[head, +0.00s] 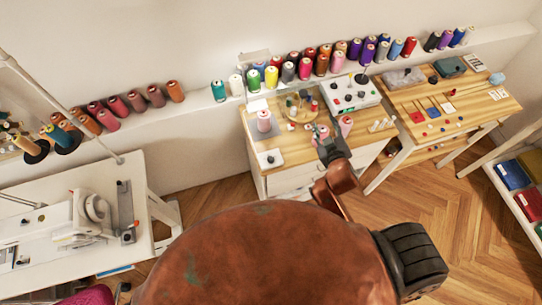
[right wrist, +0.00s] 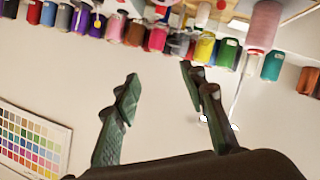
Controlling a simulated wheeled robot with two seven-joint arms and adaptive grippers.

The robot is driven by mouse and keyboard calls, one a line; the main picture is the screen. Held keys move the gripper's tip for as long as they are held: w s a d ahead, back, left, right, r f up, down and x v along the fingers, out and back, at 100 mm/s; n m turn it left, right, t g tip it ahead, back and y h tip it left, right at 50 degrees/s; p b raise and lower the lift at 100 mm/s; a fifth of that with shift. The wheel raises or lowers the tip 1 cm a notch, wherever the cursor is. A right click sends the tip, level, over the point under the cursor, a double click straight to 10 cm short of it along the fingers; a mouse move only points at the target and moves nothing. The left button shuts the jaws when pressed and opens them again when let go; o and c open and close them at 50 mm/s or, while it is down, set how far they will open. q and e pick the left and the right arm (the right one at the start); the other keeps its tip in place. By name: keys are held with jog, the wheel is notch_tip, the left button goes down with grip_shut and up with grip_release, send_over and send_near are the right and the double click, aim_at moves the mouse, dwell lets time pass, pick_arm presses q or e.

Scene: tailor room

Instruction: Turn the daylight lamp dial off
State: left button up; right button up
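A small white box with a dark round knob (head: 270,158) lies at the front left corner of the wooden-topped table (head: 285,174). It may be the lamp dial, but I cannot tell for sure. A larger white box with several knobs (head: 349,96) stands at the back right of this table. My right gripper (head: 327,142) is over the table's front part, right of the small box and apart from it. In the right wrist view its two green fingers (right wrist: 160,85) are spread with nothing between them. My left gripper is not in view.
Pink thread cones (head: 264,121) and (head: 346,126) stand near the small box and my right gripper. Several thread cones line the wall ledge. A second table (head: 470,112) stands right; a sewing machine (head: 92,215) is at left.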

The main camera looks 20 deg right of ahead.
jog(key=w+a+r+n+t+y, duration=0.5)
jog(key=a+r, duration=0.4)
jog(key=r, duration=0.4)
jog(key=w+a+r+n+y, duration=0.1)
jog(key=a+r+n+y, duration=0.35)
jog(key=a, duration=0.25)
jog(key=a+r+n+y, duration=0.4)
jog(key=a+n, duration=0.2)
jog(key=a, duration=0.1)
jog(key=s+a+f+n+g+y, duration=0.1)
jog(key=s+a+n+g+y, duration=0.1)
jog(key=a+n+g+y, duration=0.35)
jog(key=s+a+f+n+g+y, duration=0.1)
jog(key=s+a+n+g+y, duration=0.15)
jog(key=a+n, duration=0.45)
jog(key=s+a+f+n+g, duration=0.3)
jog(key=a+f+g, duration=0.1)
jog(key=a, duration=0.1)
jog(key=n+g+h, duration=0.6)
jog(key=g+h, duration=0.1)
jog(key=h, duration=1.1)
send_over(271, 158)
jog(key=f, duration=2.4)
jog(key=shift+a+f, duration=0.3)
jog(key=shift+a, duration=0.05)
jog(key=shift+d+f+h, duration=0.2)
jog(key=shift+d+h, duration=0.05)
jog(key=shift+d, duration=0.05)
notch_tip(271, 158, down, 7)
jog(key=shift+f, duration=0.15)
